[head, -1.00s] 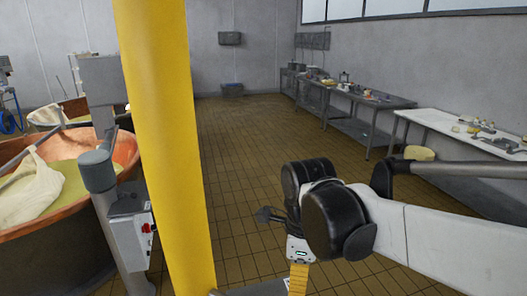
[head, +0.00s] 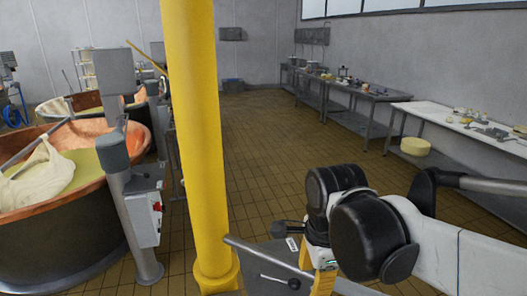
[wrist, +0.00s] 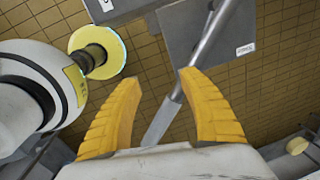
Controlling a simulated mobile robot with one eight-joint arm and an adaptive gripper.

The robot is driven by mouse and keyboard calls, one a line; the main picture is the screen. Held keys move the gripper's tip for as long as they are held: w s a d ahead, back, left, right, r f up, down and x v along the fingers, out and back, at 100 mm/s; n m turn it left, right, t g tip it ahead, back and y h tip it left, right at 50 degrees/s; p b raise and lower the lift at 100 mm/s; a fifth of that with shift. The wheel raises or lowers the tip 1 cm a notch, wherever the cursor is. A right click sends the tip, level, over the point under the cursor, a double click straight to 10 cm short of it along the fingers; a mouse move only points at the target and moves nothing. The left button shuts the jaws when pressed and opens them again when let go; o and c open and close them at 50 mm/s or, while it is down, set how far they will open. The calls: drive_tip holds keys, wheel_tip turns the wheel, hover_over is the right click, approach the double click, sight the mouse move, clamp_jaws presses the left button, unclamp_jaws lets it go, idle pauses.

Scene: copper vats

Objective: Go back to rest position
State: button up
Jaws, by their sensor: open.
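My gripper (wrist: 160,78) is open in the wrist view, with its two yellow ribbed fingers spread apart and nothing between them. A grey metal bar and a grey panel (wrist: 207,38) with a small label show beyond the fingers, over brown floor tiles. In the head view my arm comes in from the right and bends down at its black joints. A yellow finger of the gripper shows at the lower middle (head: 324,281), right of the yellow column; the other parts are partly hidden.
A yellow column (head: 195,130) stands close in front. Copper vats stand at left, the nearest (head: 125,155) holding a white cloth. A grey control post (head: 128,205) is beside it. Along the right are a white-topped table (head: 435,117) and grey tables (head: 360,94). The middle floor is clear.

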drive_tip(key=s+d+f+n+t+b, duration=0.5)
drive_tip(key=d+f+n+b, duration=0.3)
drive_tip(key=n, duration=0.8)
drive_tip(key=shift+s+d+f+t+b, duration=0.3)
drive_tip(key=shift+d+f+b, duration=0.05)
drive_tip(key=shift+d+f, duration=0.15)
